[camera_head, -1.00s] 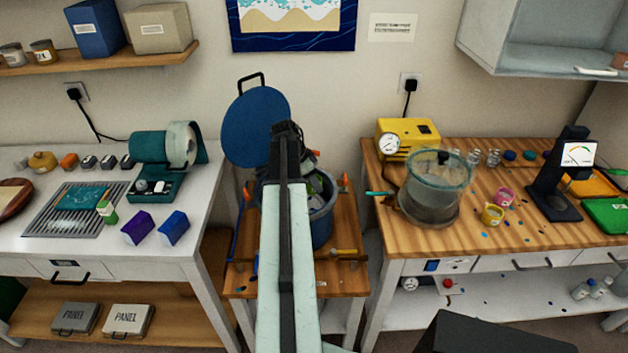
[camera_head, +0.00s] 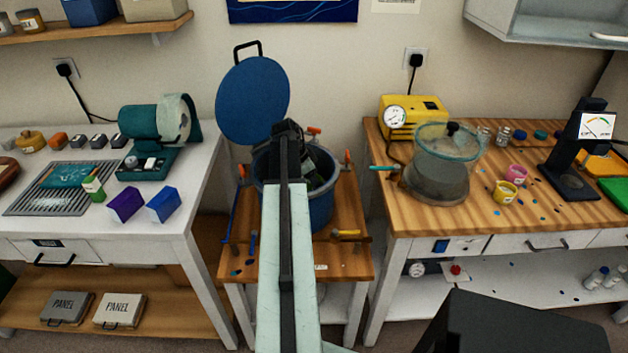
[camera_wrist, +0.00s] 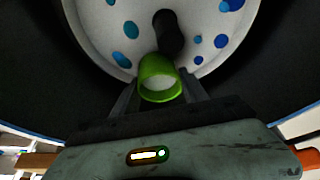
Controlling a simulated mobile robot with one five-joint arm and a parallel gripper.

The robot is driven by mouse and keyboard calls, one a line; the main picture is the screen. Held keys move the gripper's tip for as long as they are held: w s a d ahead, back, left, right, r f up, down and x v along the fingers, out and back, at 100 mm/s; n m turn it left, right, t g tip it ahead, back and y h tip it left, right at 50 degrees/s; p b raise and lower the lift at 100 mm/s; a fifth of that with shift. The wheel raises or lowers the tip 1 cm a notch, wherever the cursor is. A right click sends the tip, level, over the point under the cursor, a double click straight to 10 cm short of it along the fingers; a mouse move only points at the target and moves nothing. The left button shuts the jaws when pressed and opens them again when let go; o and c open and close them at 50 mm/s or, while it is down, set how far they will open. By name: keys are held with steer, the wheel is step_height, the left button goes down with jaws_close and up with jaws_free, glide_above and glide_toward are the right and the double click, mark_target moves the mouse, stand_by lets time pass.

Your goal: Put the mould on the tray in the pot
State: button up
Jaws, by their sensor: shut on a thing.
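The blue pot (camera_head: 321,212) stands open on the small middle bench, its round blue lid (camera_head: 252,100) tilted up behind it. My gripper (camera_wrist: 160,92) is inside the pot, with its fingers shut on the green mould (camera_wrist: 158,82), a small ring-like cup with a pale inside. Below the mould lies the tray (camera_wrist: 100,32), a pale round plate with blue spots. A black post (camera_wrist: 168,32) rises at the tray's middle, close beyond the mould. I cannot tell whether the mould touches the tray. My arm hides part of the pot in the head view.
Orange clamps (camera_head: 348,158) stand around the pot's rim. A yellow-headed hammer (camera_head: 347,234) lies on the bench at right. A glass chamber (camera_head: 440,165) and yellow pump (camera_head: 413,112) stand on the right table; a grill (camera_head: 50,200) lies on the left one.

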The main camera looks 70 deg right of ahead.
steer(key=shift+f+b, duration=0.55)
steer(key=o, duration=1.5)
steer(key=shift+r, duration=0.1)
step_height(320, 180, up, 15)
steer(key=p, duration=1.5)
steer(key=shift+s, duration=0.1)
